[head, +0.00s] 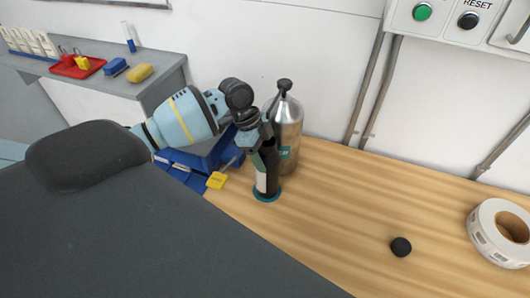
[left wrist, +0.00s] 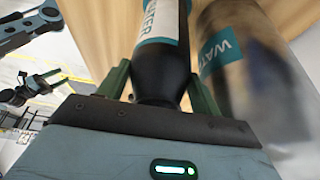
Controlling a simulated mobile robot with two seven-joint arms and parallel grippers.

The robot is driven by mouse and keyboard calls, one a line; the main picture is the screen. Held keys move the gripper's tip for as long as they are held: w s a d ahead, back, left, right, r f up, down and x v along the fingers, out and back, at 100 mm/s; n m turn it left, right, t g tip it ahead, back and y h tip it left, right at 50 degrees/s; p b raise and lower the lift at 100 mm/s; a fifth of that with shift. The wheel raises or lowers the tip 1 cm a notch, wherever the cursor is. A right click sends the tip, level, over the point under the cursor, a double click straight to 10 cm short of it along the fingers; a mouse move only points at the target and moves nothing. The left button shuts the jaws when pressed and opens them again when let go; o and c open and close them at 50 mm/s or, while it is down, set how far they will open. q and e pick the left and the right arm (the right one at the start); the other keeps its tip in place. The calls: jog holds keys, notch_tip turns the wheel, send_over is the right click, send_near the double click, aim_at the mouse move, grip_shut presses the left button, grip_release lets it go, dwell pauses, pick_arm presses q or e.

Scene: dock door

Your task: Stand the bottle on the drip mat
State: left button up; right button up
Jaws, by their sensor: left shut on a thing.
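The bottle (head: 262,179) is dark with a white label and stands upright over the round teal drip mat (head: 267,198). The mat's rim shows around its base; whether the base touches the mat I cannot tell. My left gripper (head: 264,143) is shut on the bottle's upper part. In the left wrist view the bottle (left wrist: 160,70) sits between the two green fingers, its label partly readable. Parts of an arm, apparently mine, show at the left edge of that view, too small to tell the right gripper's state.
A steel canister (head: 288,125) with a black top stands close behind and right of the bottle. A black cap (head: 401,247) and a label roll (head: 500,232) lie right. The counter between is clear.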

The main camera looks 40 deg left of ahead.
pick_arm(q)
jog(key=shift+f, duration=0.15)
jog(key=o, duration=1.1)
jog(key=v, duration=1.2)
